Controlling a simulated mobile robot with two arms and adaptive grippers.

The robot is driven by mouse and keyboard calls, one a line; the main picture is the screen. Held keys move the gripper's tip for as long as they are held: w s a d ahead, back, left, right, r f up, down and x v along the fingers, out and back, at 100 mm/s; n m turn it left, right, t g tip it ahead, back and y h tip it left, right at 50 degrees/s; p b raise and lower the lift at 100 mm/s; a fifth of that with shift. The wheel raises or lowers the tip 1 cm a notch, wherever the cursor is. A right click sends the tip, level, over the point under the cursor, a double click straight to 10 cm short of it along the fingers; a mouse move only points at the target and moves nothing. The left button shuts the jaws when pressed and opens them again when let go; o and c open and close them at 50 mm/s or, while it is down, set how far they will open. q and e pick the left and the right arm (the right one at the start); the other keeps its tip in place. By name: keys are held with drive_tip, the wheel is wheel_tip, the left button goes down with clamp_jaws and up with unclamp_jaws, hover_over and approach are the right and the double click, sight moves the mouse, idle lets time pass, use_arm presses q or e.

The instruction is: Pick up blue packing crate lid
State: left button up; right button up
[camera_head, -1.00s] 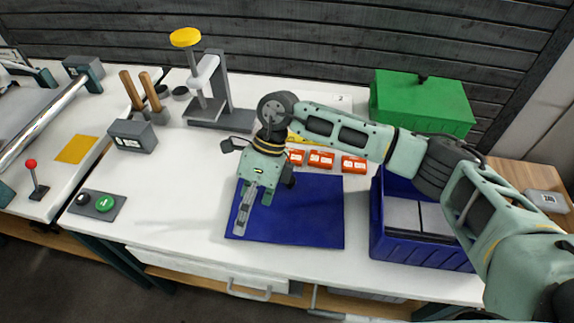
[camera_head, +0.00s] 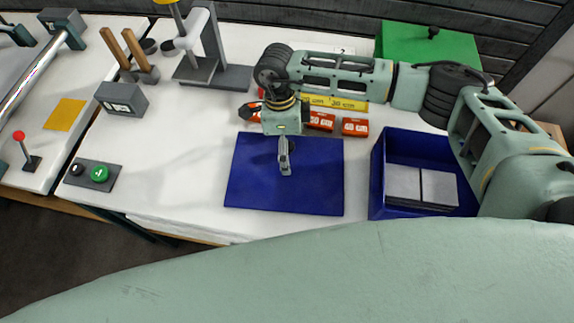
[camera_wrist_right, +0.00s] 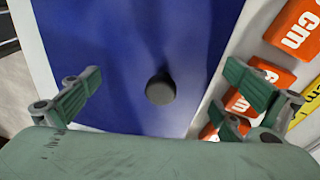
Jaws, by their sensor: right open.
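The blue packing crate lid (camera_head: 245,183) lies flat on the white table, left of the blue crate. In the wrist view the lid (camera_wrist_right: 110,50) has a round dark knob (camera_wrist_right: 160,89) on it. In the wrist view my right gripper (camera_wrist_right: 158,92) is open, one finger on each side of the knob, touching nothing that I can see. Its height above the lid is hard to tell. My left gripper is out of view.
The open blue crate (camera_head: 376,190) holds grey slabs (camera_head: 420,187). Orange blocks (camera_head: 354,127) and a yellow strip (camera_head: 335,102) lie behind the lid. A green box (camera_head: 430,45) and a grey press stand (camera_head: 212,72) are at the back.

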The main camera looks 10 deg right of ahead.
drive_tip(key=shift+f, duration=0.1)
drive_tip(key=c, duration=0.8)
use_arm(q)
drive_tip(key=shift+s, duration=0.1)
use_arm(e)
drive_tip(key=shift+s, duration=0.15)
drive_tip(key=c, duration=1.1)
